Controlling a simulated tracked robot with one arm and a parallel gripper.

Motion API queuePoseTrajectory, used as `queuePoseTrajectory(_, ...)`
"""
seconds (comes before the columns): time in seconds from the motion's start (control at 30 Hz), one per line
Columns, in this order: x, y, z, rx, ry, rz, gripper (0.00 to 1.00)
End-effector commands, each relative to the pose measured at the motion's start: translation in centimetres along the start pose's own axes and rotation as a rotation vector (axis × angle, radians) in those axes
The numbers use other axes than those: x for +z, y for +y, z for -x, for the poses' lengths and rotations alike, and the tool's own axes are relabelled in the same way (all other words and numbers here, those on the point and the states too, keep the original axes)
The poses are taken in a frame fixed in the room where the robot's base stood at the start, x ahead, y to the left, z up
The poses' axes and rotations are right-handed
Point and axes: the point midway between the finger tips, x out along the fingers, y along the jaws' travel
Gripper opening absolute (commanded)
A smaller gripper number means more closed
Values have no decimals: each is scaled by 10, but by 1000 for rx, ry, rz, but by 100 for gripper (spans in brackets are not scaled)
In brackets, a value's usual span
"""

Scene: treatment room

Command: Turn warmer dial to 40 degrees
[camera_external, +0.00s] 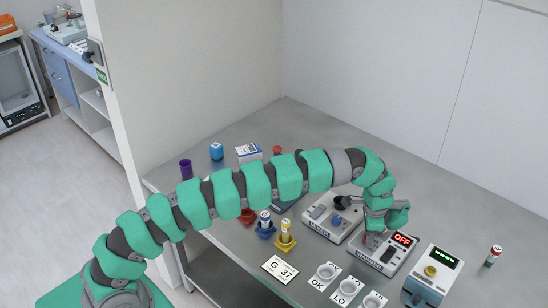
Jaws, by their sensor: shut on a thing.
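A grey device (386,262) with a red display reading OFF (403,239) stands on the bench at the right; I take it for the warmer. My gripper (374,238) points down over its left part, beside the display. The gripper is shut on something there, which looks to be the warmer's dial. The fingers and wrist hide the dial, so its angle and any markings cannot be read.
A box (430,288) with a green display and yellow knob stands to the right, with a small vial (493,256) beyond. Another device (322,225) with a dark knob is left. Labelled cups (327,272), a G 37 card (279,269) and coloured holders (265,229) lie in front.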

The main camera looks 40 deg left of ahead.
Motion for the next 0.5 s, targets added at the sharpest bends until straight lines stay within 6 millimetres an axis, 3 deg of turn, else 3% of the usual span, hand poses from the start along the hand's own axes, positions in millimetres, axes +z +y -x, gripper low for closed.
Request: queuePoseTrajectory(0.5,0,0,0,-1,-2,-73,3)
